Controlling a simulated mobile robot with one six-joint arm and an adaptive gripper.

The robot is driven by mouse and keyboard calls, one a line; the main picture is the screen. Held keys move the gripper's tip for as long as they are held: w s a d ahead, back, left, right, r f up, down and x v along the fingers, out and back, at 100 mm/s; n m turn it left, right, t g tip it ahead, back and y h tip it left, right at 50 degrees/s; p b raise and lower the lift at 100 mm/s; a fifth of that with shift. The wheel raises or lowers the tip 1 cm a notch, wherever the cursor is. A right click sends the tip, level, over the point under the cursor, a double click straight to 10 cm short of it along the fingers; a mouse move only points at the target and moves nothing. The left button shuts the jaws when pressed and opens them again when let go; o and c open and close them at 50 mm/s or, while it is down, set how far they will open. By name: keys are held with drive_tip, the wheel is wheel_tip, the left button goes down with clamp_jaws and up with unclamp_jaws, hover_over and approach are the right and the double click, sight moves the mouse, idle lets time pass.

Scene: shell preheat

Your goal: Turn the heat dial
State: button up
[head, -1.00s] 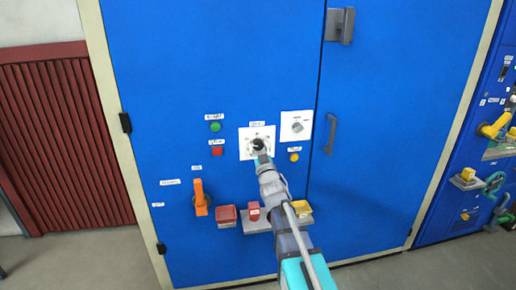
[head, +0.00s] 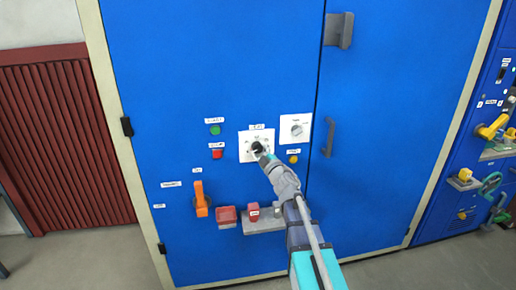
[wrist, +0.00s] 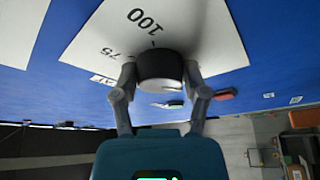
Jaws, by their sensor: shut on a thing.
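The dial is a round black knob (head: 257,147) on a white square plate (head: 244,154) on the blue cabinet front. In the wrist view the knob (wrist: 160,70) fills the space between my fingers, and the plate (wrist: 95,40) carries the printed marks 100 and 75. A short line by the 100 lies just above the knob. My gripper (wrist: 158,78) is shut on the knob, with one finger on each side. In the head view my gripper (head: 262,155) reaches it from the lower right. The knob's own pointer setting is hard to tell.
A second white plate with a grey knob (head: 297,130) sits at upper right, with a yellow button (head: 293,160) below. Green (head: 215,130) and red (head: 216,154) buttons are left. An orange handle (head: 201,199) and red blocks (head: 226,216) stick out below.

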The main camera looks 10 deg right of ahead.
drive_tip(key=shift+w+n+g+y+p, duration=0.1)
drive_tip(key=shift+n+g+y+p, duration=0.2)
drive_tip(key=shift+n, duration=0.6)
drive_tip(key=o, duration=1.2)
drive_tip(key=shift+c, duration=0.2)
drive_tip(key=shift+d, duration=0.15)
